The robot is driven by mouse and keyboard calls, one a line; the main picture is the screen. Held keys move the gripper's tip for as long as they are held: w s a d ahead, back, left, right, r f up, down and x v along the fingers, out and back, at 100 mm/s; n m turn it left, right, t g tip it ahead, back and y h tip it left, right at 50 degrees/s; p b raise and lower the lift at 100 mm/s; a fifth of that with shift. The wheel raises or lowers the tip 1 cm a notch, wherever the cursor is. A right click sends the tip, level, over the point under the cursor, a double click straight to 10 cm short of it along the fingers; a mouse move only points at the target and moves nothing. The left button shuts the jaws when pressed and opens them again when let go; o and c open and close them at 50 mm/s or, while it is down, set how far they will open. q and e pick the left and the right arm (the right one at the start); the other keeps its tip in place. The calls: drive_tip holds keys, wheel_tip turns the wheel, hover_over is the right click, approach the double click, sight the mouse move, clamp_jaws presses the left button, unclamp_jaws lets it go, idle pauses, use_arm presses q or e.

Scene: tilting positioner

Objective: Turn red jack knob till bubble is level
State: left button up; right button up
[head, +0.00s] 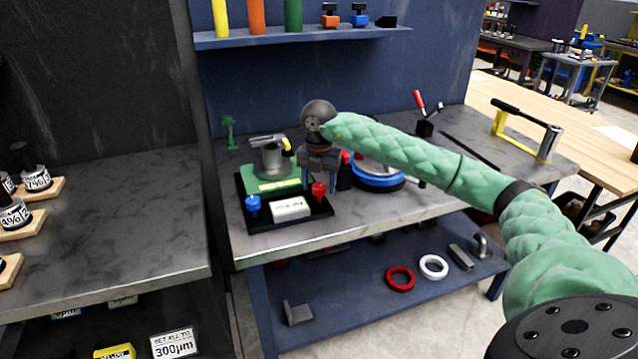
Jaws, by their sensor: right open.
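The tilting positioner has a black base plate (258,225) on the grey bench, with a green plate and a grey cylindrical part (271,160) on top. A red jack knob (318,190) stands at its right front corner, and a blue knob (253,203) at its left front. A white block (290,208) with dark marks lies between them; I cannot make out a bubble. My right gripper (319,182) points down just above and behind the red knob, with its fingers apart. Whether it touches the knob is unclear. My left gripper is not in view.
A round blue-rimmed device (377,178) stands close right of my right gripper. A shelf (300,38) with coloured cylinders hangs behind. A yellow-framed tool (525,130) is at the bench's right end. The lower shelf holds red and white rings (433,267). The front bench strip is clear.

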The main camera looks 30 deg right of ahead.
sight(319, 185)
wheel_tip(319, 185, up, 6)
drive_tip(key=shift+r+b, duration=0.25)
drive_tip(key=shift+b, duration=0.45)
drive_tip(key=shift+r, duration=0.5)
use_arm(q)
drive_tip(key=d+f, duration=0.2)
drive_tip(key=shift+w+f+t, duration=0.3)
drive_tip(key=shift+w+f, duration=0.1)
use_arm(e)
drive_tip(key=shift+r, duration=0.15)
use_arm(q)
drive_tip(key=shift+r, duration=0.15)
